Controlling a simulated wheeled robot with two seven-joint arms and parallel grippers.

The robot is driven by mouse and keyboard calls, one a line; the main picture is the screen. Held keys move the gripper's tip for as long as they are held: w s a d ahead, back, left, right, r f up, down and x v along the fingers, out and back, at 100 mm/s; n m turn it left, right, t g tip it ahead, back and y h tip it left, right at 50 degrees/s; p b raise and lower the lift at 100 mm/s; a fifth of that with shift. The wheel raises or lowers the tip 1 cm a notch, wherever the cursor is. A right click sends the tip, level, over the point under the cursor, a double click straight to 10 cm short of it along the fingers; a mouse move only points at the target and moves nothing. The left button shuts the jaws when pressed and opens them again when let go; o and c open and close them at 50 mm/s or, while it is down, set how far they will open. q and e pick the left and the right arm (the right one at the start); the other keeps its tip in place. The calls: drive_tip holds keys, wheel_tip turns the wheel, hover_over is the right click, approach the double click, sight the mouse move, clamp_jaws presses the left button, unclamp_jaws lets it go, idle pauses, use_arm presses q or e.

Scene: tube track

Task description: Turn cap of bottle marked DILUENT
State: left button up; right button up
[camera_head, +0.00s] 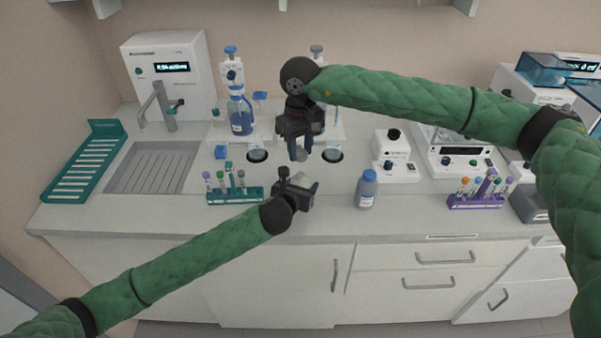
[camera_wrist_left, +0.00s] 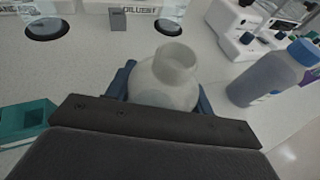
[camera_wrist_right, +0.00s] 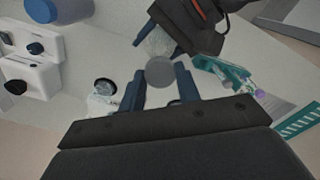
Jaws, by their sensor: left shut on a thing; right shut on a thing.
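A pale translucent bottle (camera_wrist_left: 165,82) with a short round neck is held between the fingers of my left gripper (camera_head: 302,184); I see no separate cap on its neck in the left wrist view. My right gripper (camera_head: 300,152) is above and behind the left one, shut on a grey round cap (camera_wrist_right: 160,71), apart from the bottle. The bottle also shows in the right wrist view (camera_wrist_right: 158,42), partly hidden by my left gripper. A DILUENT label (camera_wrist_left: 167,9) is on the stand behind; I cannot read any marking on the held bottle.
A blue-capped bottle (camera_head: 367,188) stands to the right on the counter. A teal tube rack (camera_head: 235,196) is left, a purple tube rack (camera_head: 475,202) far right. Dark round wells (camera_head: 257,156) lie behind. A small white device (camera_head: 393,158) stands behind the blue-capped bottle.

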sight(301, 174)
drive_tip(key=shift+f, duration=2)
drive_tip(key=shift+f, duration=0.1)
drive_tip(key=shift+f, duration=0.75)
drive_tip(key=shift+f, duration=0.55)
